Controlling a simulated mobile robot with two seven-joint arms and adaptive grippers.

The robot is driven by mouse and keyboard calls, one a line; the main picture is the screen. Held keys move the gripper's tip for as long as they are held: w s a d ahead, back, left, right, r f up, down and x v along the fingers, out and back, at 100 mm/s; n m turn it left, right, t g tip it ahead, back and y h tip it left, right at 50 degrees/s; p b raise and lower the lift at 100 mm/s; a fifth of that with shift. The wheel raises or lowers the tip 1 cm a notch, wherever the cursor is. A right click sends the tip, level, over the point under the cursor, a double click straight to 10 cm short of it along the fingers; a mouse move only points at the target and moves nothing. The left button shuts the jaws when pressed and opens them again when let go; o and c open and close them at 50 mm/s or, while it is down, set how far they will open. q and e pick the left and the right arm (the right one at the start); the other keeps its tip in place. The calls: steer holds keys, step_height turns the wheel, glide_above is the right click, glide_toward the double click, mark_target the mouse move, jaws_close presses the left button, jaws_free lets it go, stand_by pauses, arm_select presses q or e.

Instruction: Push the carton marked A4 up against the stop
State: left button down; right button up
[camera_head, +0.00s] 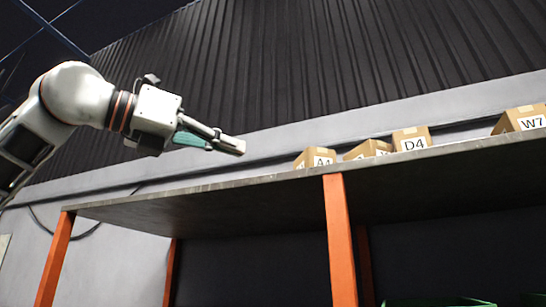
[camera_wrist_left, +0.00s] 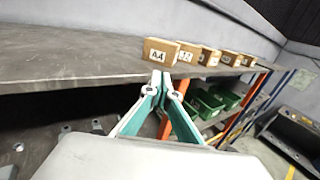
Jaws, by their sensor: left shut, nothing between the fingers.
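The carton marked A4 (camera_head: 316,157) is a small brown box with a white label. It stands on the grey shelf top (camera_head: 200,198), near its front edge. It also shows in the left wrist view (camera_wrist_left: 162,51), as the nearest carton of a row. My left gripper (camera_head: 240,148) is shut and empty. In the head view it is above the shelf, to the left of the carton and apart from it. In the left wrist view the closed fingertips (camera_wrist_left: 161,77) appear just below the carton. I cannot make out the stop. My right gripper is not in view.
Several cartons stand beyond A4, among them D4 (camera_head: 411,140) and W7 (camera_head: 521,121). Orange posts (camera_head: 340,240) carry the shelf. Green bins (camera_wrist_left: 205,103) sit lower down. The shelf top left of A4 is bare. A wall stands behind.

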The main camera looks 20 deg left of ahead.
arm_select(q)
steer(key=p, duration=0.3)
glide_toward(296, 167)
steer(key=w+d, duration=0.1)
steer(key=d, duration=0.1)
steer(key=w+d+f, duration=0.1)
steer(key=w+d, duration=0.1)
steer(key=d, duration=0.1)
steer(key=shift+w+d+f, duration=0.15)
steer(key=shift+d+f, duration=0.15)
steer(key=shift+f, duration=0.1)
steer(key=shift+w+d, duration=0.15)
steer(key=shift+x, duration=0.8)
steer(key=shift+a, duration=0.2)
